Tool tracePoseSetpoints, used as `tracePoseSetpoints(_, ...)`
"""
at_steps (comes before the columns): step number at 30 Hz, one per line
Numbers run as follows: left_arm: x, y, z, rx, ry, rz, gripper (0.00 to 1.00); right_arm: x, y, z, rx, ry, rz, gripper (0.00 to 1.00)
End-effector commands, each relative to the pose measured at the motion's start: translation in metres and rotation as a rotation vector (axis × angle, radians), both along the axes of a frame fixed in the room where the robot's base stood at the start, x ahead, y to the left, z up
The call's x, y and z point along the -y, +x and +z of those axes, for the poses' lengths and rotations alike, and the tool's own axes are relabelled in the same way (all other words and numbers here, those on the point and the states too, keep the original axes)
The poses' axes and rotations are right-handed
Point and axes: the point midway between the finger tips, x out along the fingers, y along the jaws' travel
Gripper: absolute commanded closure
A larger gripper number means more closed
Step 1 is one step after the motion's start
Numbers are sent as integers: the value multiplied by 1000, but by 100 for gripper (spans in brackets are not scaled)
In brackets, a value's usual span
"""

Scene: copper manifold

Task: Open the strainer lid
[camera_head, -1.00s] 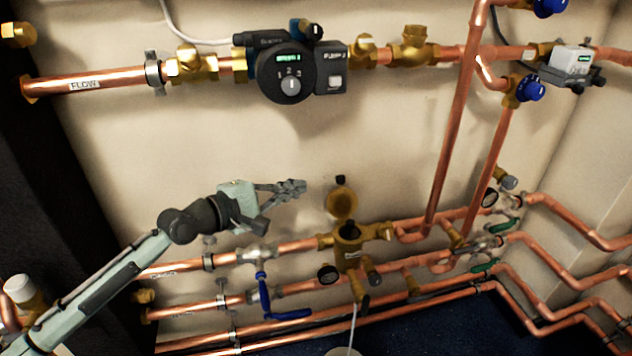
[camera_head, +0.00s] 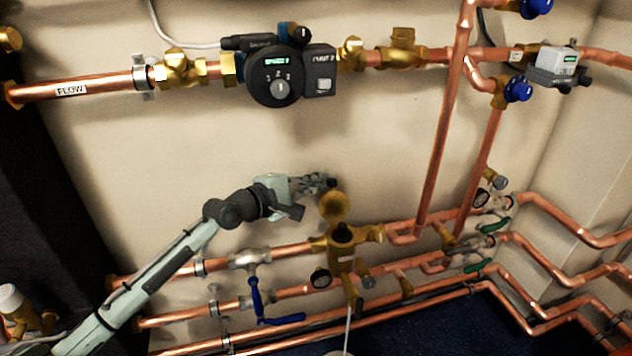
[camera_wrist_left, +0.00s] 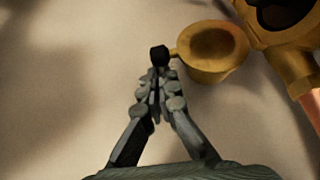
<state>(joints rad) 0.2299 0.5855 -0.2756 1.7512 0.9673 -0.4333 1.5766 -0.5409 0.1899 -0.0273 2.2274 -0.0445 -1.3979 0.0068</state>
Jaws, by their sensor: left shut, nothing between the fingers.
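The strainer (camera_head: 342,255) is a brass body on the lower copper pipe in the head view, with a dark opening at its top. Its round brass lid (camera_head: 333,207) stands raised above and behind the opening. In the left wrist view the lid (camera_wrist_left: 212,50) tilts away from the strainer's mouth (camera_wrist_left: 280,12), and a black knob (camera_wrist_left: 159,55) sticks out from the lid's edge. My left gripper (camera_head: 326,181) is shut and empty, just at the lid's upper edge. Its fingertips (camera_wrist_left: 160,72) are right by the black knob; whether they touch it I cannot tell. My right gripper is not in view.
A black pump (camera_head: 280,78) sits on the upper flow pipe. Copper pipes (camera_head: 440,150) run at right. The wall (camera_head: 190,150) above my arm is clear.

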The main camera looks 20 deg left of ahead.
Motion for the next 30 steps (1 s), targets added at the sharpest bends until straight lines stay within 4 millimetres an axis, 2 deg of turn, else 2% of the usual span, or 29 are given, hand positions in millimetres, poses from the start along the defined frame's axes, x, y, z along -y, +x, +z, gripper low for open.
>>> tracePoseSetpoints(5,6,-10,4,87,60,-3,100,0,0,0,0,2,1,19)
tracePoseSetpoints(8,14,-21,5,204,138,-2,100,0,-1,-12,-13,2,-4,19)
tracePoseSetpoints(10,18,-27,7,276,185,-2,100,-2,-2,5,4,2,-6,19)
tracePoseSetpoints(12,20,-30,10,314,213,0,100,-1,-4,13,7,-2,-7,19)
tracePoseSetpoints(16,21,-31,14,338,228,0,100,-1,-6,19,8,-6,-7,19)
tracePoseSetpoints(30,23,-32,15,333,226,-1,100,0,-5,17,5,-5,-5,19)
